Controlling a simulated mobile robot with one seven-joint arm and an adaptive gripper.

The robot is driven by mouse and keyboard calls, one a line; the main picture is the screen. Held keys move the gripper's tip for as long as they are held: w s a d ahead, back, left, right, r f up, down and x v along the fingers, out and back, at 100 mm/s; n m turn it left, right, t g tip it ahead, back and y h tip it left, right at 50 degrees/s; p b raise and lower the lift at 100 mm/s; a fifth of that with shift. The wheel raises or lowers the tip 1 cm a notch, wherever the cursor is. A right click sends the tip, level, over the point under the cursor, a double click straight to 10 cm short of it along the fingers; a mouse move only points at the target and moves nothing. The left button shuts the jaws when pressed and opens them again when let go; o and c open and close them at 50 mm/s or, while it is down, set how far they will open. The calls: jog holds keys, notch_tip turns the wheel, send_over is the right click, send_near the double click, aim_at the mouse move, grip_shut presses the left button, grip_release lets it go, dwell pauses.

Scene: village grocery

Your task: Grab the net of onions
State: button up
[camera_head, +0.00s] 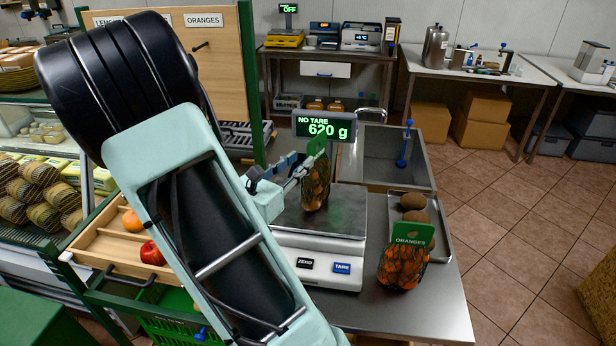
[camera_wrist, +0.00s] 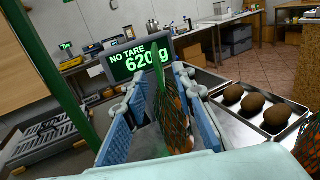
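A net of orange-brown produce with a green header (camera_head: 316,184) stands on the scale plate (camera_head: 345,212); its header text is unreadable, so I cannot tell if it holds onions. In the wrist view this net (camera_wrist: 177,118) is between my blue fingers, closer to the right one, with a gap on the left. My gripper (camera_head: 298,170) is open at the net's upper part. A second net (camera_head: 403,268), its header reading ORANGES, lies right of the scale; its edge shows in the wrist view (camera_wrist: 311,150). Netted brown produce (camera_head: 42,195) sits on the far-left shelf.
The scale display (camera_head: 324,127) reads NO TARE, 620 g. A metal tray (camera_head: 442,240) with brown round items lies to the right of the scale. A sink (camera_head: 385,160) is behind. A wooden drawer (camera_head: 112,244) with fruit and a green crate (camera_head: 175,318) are at left.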

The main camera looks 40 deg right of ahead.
aim_at(317, 143)
jog(key=shift+w+r+p+x, duration=0.15)
jog(key=shift+p+x, duration=0.15)
jog(key=shift+x, duration=1.4)
jog(key=shift+w+r+p+x, duration=0.15)
jog(key=shift+p+x, duration=0.15)
jog(key=shift+x, duration=1.35)
jog(key=shift+r+p+x, duration=0.15)
jog(key=shift+p+x, duration=0.15)
jog(key=shift+x, duration=1.4)
jog(key=shift+a, duration=0.15)
jog(key=shift+c, duration=0.5)
grip_shut()
jog(key=shift+r, duration=0.1)
